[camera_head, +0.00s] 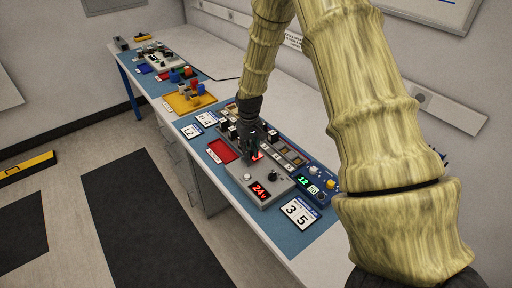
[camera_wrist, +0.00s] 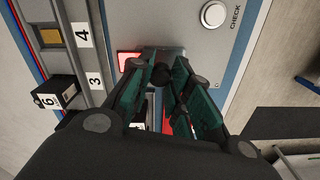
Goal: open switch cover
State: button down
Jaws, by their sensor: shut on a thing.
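My gripper (camera_head: 256,150) points down at the far end of the grey control box (camera_head: 240,181), which carries a red "24v" display and a black knob. In the wrist view its fingertips (camera_wrist: 163,72) are closed together at a small grey piece (camera_wrist: 174,54), which seems to be the switch cover. A lit red patch (camera_wrist: 129,60) shows just left of the fingertips. The fingers hide most of the cover, so I cannot tell its angle or whether it is raised.
A row of numbered black modules (camera_wrist: 58,92) lies close beside the gripper. A red tray (camera_head: 222,150), number cards (camera_head: 299,212) and a yellow tray (camera_head: 189,102) share the bench. A round white CHECK button (camera_wrist: 213,14) is nearby. Open floor lies left of the bench.

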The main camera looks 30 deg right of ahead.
jog(key=a, duration=0.3)
jog(key=shift+s+a, duration=0.1)
jog(key=c, duration=1.3)
grip_release()
jog(key=shift+r, duration=0.1)
notch_tip(320, 180, up, 12)
jog(key=shift+f, duration=0.1)
